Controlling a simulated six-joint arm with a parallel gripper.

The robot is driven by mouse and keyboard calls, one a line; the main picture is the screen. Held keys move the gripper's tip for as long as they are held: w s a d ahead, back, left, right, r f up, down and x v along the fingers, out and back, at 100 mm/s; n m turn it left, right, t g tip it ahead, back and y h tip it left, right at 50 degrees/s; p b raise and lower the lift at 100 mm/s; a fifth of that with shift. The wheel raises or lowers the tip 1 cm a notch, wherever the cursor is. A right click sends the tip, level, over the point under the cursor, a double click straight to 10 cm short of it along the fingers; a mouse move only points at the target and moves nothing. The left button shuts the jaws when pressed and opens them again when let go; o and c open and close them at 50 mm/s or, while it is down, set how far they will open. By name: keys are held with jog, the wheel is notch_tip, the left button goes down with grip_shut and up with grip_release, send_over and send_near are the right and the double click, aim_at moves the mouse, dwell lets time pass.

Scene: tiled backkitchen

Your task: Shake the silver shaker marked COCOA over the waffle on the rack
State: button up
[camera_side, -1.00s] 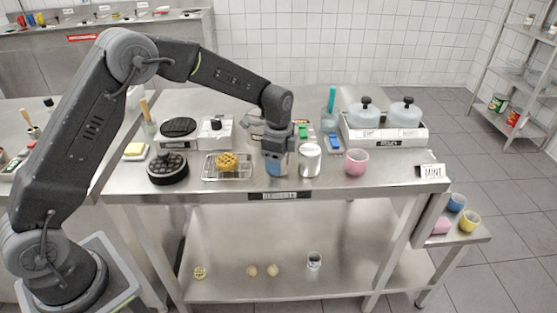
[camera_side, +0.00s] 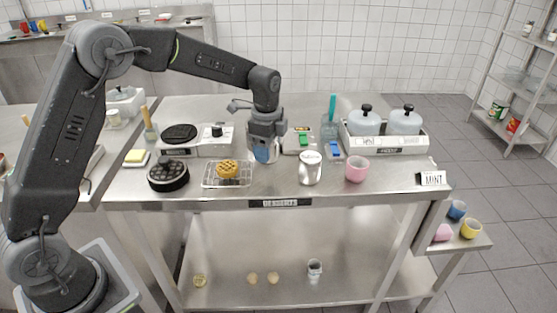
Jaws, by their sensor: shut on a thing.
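The golden waffle (camera_side: 227,169) lies on the wire rack (camera_side: 209,183) at the left middle of the steel table. A silver shaker (camera_side: 310,170) stands upright on the table, right of the rack; its marking is too small to read. My gripper is apart from the silver shaker.
A pink cup (camera_side: 357,169) stands right of the shaker. A black round waffle iron (camera_side: 168,173) is left of the rack. Behind stand a hotplate (camera_side: 180,134), a green-and-blue item group, and a twin-pot warmer (camera_side: 386,142). A MINT sign (camera_side: 432,178) is at the right edge.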

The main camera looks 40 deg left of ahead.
jog(key=s+a+r, duration=0.3)
jog(key=a+r, duration=0.2)
jog(key=a, duration=0.2)
send_near(230, 168)
jog(key=shift+f, duration=1.25)
